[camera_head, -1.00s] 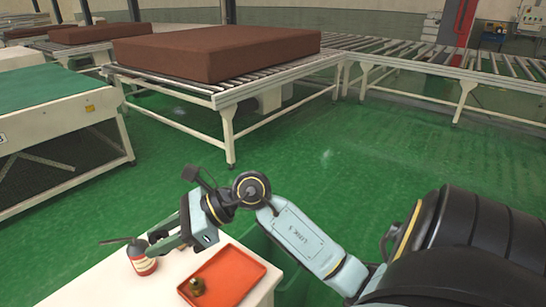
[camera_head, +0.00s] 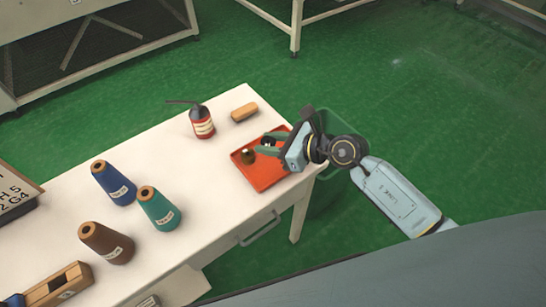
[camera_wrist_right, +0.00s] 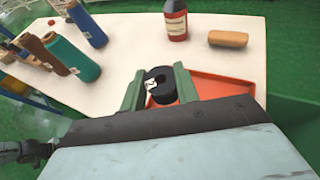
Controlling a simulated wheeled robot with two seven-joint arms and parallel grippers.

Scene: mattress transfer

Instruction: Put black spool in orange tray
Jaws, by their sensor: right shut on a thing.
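The black spool (camera_wrist_right: 160,84) with a white label is between the green fingers of my right gripper (camera_wrist_right: 156,88) in the right wrist view. My right gripper (camera_head: 268,144) is shut on it over the orange tray (camera_head: 264,177) in the head view, where the spool (camera_head: 268,140) shows only as a small dark shape. Whether the spool touches the tray cannot be told. The tray lies at the right end of the white table and also shows in the wrist view (camera_wrist_right: 213,89). A small dark brown object (camera_head: 248,157) sits in the tray. My left gripper is not in view.
A red bottle with a spout (camera_head: 202,122) and a tan block (camera_head: 244,112) stand behind the tray. Blue (camera_head: 114,183), teal (camera_head: 159,208) and brown (camera_head: 106,243) cones stand to the left. The white table (camera_head: 215,225) is clear between them and the tray.

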